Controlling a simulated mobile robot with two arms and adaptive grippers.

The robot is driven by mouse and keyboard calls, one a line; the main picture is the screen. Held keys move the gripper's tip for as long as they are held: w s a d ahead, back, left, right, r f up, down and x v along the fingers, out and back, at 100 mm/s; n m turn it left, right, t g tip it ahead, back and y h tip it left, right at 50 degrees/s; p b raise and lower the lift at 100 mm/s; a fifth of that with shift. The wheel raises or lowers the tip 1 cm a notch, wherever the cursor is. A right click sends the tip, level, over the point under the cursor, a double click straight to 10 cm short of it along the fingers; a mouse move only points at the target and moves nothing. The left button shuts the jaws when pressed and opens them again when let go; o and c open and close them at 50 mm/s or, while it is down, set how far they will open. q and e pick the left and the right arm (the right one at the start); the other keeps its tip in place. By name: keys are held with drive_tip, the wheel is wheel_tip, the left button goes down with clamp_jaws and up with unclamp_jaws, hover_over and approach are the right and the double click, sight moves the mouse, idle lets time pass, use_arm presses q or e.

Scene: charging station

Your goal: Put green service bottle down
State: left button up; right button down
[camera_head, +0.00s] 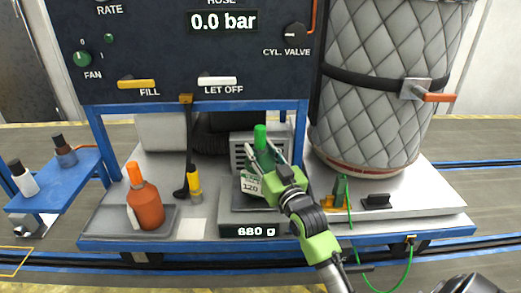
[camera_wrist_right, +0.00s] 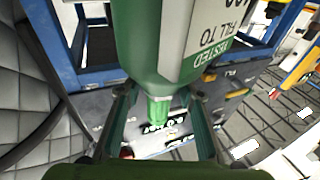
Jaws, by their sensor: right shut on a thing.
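The green service bottle (camera_head: 260,134) stands upright over the scale (camera_head: 222,216) in the middle of the bench, with a white label (camera_head: 251,184) on its body. The scale's display (camera_head: 249,231) reads 680 g. My right gripper (camera_head: 265,160) is shut on the bottle, coming in from the lower right and hiding part of its body. In the right wrist view, the bottle (camera_wrist_right: 150,62) appears upside down between the two fingers (camera_wrist_right: 160,112), its narrow green end pointing down. The contact between its base and the scale is hard to see. My left gripper is not in view.
An orange bottle (camera_head: 146,204) stands on a grey tray at left; a yellow-and-black item (camera_head: 194,184) is beside it. A quilted cylinder (camera_head: 385,85) stands at right. A control panel (camera_head: 160,50) overhangs the back. A blue side shelf (camera_head: 62,187) holds two small bottles.

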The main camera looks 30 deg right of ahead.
drive_tip(key=c, duration=1.4)
unclamp_jaws()
drive_tip(key=shift+f, duration=0.1)
drive_tip(key=shift+r+b+v, duration=0.2)
drive_tip(key=shift+b+v, duration=0.75)
drive_tip(key=shift+v, duration=5.1)
drive_tip(key=shift+a+f, duration=0.1)
drive_tip(key=shift+a, duration=0.05)
